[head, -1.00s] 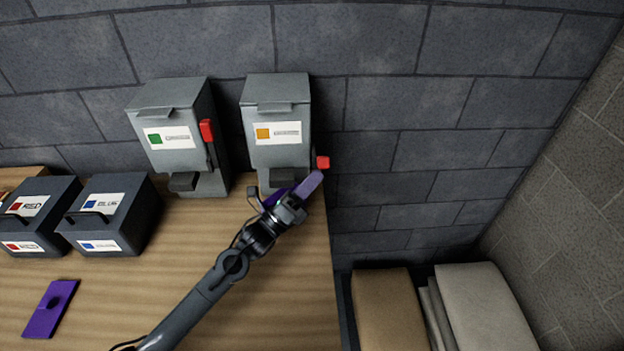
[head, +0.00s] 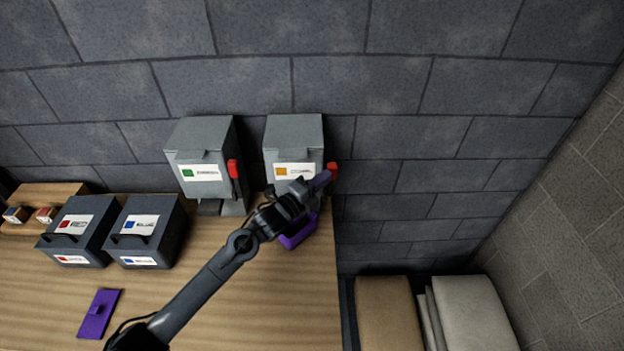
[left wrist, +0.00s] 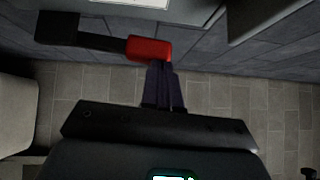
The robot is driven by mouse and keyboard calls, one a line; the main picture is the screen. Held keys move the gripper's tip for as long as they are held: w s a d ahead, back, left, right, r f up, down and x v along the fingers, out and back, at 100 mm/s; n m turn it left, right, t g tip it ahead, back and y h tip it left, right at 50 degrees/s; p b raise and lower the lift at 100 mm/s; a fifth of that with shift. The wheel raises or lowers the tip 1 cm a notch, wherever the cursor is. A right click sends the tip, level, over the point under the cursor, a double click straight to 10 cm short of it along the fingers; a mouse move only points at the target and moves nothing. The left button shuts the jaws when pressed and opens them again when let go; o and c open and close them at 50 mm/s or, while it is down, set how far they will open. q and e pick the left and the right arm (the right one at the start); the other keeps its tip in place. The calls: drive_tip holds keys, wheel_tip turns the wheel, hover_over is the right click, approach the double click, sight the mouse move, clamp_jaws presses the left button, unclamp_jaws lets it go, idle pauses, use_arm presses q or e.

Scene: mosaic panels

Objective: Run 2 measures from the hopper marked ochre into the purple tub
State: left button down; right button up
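The hopper with the ochre label square (head: 293,135) stands against the wall at the right end of the bench. Its red lever knob (head: 332,170) sticks out at its right side, about level with the label. My left gripper (head: 322,180) is shut, with its purple fingers together at the red knob. In the left wrist view the fingertips meet the edge of the red knob (left wrist: 149,48); I cannot tell whether they touch. The purple tub (head: 298,236) sits below the hopper, partly hidden by my left arm; its contents do not show. My right gripper is not in view.
A green-marked hopper (head: 205,150) with a red lever stands to the left. Red-marked (head: 78,230) and blue-marked (head: 146,230) dark boxes and a flat purple piece (head: 98,313) are on the wooden bench (head: 220,320). Beyond its right edge lie tan and pale sacks (head: 385,315).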

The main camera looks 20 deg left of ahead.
use_arm(q)
drive_tip(key=shift+w+a+r+n+g+y+p, duration=0.15)
drive_tip(key=shift+w+a+n+g+p, duration=0.1)
drive_tip(key=shift+w+n+g+p, duration=0.2)
drive_tip(key=shift+w+a+r+n+g+y+p, duration=0.2)
drive_tip(key=shift+w+n+g+p, duration=0.15)
drive_tip(key=shift+w+p, duration=0.2)
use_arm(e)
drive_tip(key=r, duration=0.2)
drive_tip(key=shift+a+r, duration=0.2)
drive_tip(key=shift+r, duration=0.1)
use_arm(q)
drive_tip(key=shift+a+f, duration=0.1)
drive_tip(key=shift+f, duration=0.05)
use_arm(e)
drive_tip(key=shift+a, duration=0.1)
